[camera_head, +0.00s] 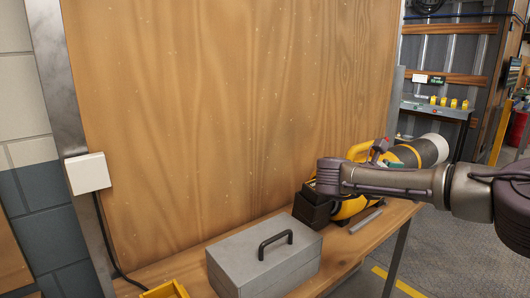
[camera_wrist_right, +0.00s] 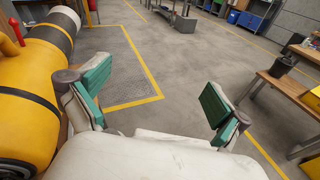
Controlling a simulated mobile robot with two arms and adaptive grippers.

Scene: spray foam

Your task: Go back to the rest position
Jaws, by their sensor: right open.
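A yellow and black spray foam device (camera_head: 428,152) with a pale grey, black-banded cylinder end lies at the right end of the workbench (camera_head: 375,236), partly hidden behind my right arm. In the right wrist view, a yellow cylinder (camera_wrist_right: 27,85) with black bands and a white section fills the left edge, close beside the gripper. My right gripper (camera_wrist_right: 157,90) is open, its two green-padded fingers wide apart with only floor showing between them. My left gripper is in neither view.
A grey toolbox (camera_head: 240,268) with a black handle sits on the bench before a large wooden panel (camera_head: 220,110). A yellow bin (camera_head: 165,290) is at the bottom edge. Another wooden table (camera_wrist_right: 290,95) stands at right in the wrist view. Open floor lies between.

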